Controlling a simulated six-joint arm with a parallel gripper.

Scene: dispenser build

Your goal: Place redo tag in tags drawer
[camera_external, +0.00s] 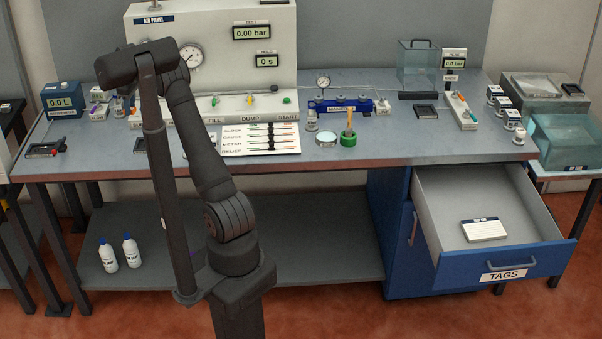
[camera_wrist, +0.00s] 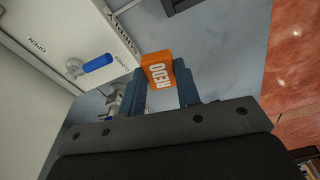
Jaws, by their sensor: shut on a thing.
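An orange tag marked REDO (camera_wrist: 158,70) is held between the fingers of my gripper (camera_wrist: 162,92) in the wrist view. My gripper is shut on it, above a grey surface. In the external view the gripper and the tag are hidden behind my arm on the left. The tags drawer (camera_external: 548,256) is pulled open at the lower right of the bench, with a TAGS label on its blue front. A white label pad (camera_external: 484,229) lies in it, and the rest of its floor is bare. The drawer is far from my gripper.
The air panel (camera_external: 219,89) stands at the back left; a blue lever (camera_wrist: 97,64) shows near my gripper in the wrist view. A white chart (camera_external: 261,139), a green cup (camera_external: 348,139) and a blue manifold (camera_external: 341,105) are on the bench. The bench front has clear room.

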